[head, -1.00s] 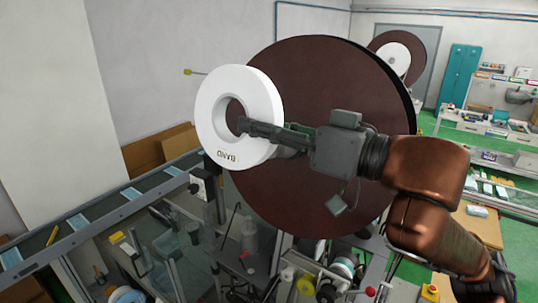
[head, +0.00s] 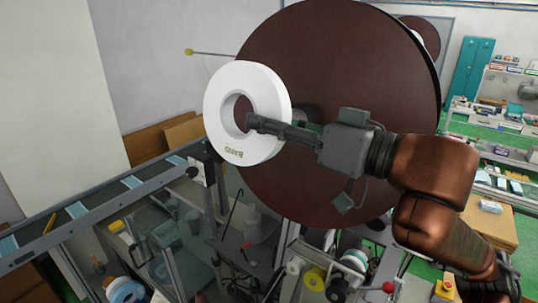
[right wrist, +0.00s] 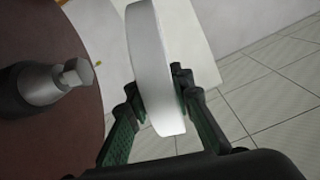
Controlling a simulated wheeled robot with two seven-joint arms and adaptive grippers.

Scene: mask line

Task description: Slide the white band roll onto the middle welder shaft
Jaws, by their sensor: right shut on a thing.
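The white band roll (head: 222,105) is a thick ring with "BAND" printed low on its face. My right gripper (head: 262,125) is shut on its ring wall, with one finger across the face near the hole. In the right wrist view the roll (right wrist: 152,60) stands edge-on between the fingers (right wrist: 155,95). A grey stub shaft (right wrist: 45,85) sticks out from a brown disc to the left of the roll, apart from it. I cannot tell whether this is the middle welder shaft. In the head view the roll and gripper partly hide the disc's hub. My left gripper is out of view.
The large brown disc (head: 350,60) stands close behind the roll and gripper. A thin rod with a yellow tip (head: 189,52) projects at left. Machine parts and small spools (head: 313,278) lie below. A conveyor (head: 75,213) runs along the left.

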